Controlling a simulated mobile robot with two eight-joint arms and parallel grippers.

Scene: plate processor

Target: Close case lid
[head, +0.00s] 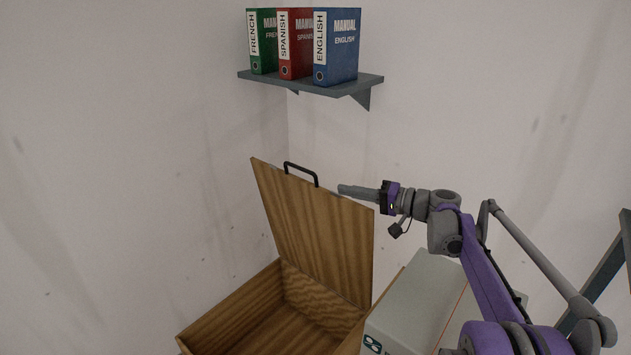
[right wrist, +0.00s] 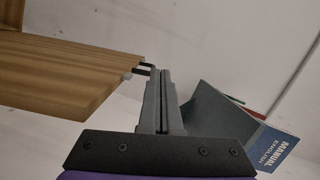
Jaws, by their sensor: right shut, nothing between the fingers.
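The wooden case (head: 262,318) stands open at the lower middle of the head view, and its inside looks empty where it shows. Its lid (head: 318,235) stands up, hinged at the far side, with a black handle (head: 301,171) on its top edge. My right gripper (head: 342,190) is shut and empty, just right of the handle near the lid's top edge. In the right wrist view the lid (right wrist: 60,72) is on the left and the handle (right wrist: 147,66) is just beyond the fingertips. I cannot tell whether they touch. My left gripper is not in view.
A wall shelf (head: 310,84) holds three manuals, green (head: 262,42), red (head: 295,45) and blue (head: 337,48), above the case. A grey box (head: 415,300) stands right of the case, under my right arm. Walls close in behind and to the left.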

